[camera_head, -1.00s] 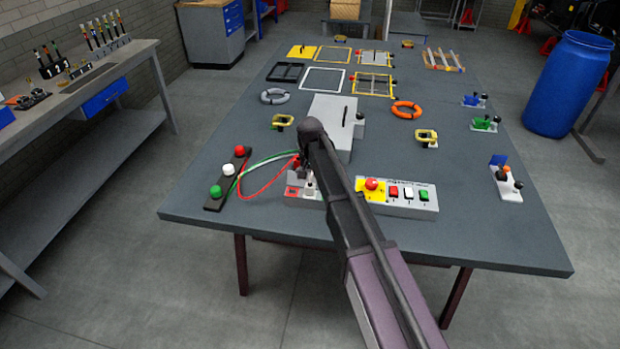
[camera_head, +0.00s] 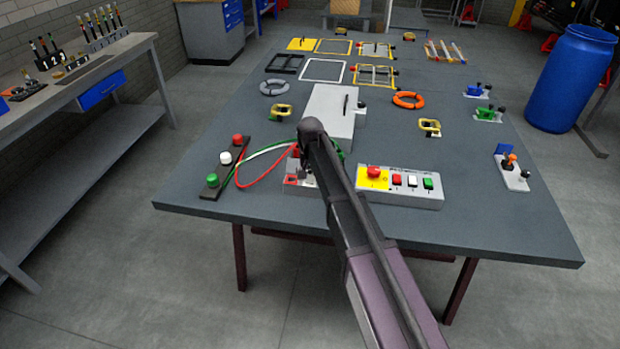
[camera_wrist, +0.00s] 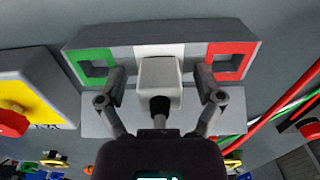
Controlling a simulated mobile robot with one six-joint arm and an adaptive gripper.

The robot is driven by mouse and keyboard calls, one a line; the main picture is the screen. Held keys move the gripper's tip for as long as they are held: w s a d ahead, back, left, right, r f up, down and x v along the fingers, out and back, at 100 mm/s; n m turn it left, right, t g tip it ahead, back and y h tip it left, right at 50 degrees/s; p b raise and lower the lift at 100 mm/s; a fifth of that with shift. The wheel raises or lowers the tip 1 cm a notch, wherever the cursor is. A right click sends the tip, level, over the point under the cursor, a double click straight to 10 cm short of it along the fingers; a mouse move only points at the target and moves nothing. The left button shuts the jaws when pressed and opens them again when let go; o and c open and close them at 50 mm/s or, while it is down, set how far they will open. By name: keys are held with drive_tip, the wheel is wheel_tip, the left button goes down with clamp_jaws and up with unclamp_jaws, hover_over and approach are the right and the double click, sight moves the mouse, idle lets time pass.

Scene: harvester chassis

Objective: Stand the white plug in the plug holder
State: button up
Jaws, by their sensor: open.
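The white plug (camera_wrist: 159,82), a pale block with a black cable end, is between the spread fingers of my gripper (camera_wrist: 161,97) in the wrist view. Gaps show between the plug and both fingers. The plug holder (camera_wrist: 192,38) is a grey block with a green-framed and a red-framed opening, both looking empty. The plug covers most of its white middle mark, and I cannot tell how deep it sits. In the head view my arm hides most of the holder (camera_head: 291,181) and the plug.
A black strip (camera_head: 225,172) with red, white and green knobs lies left of the holder, with cables looping towards it. A button panel (camera_head: 410,182) stands close on the right. A large grey box (camera_head: 327,115) is behind my gripper. The table's front right is clear.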

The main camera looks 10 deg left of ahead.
sight(310, 173)
clamp_jaws()
idle(0.3)
drive_tip(key=shift+r, duration=0.15)
drive_tip(key=shift+r+p, duration=2.45)
drive_tip(key=shift+p, duration=0.15)
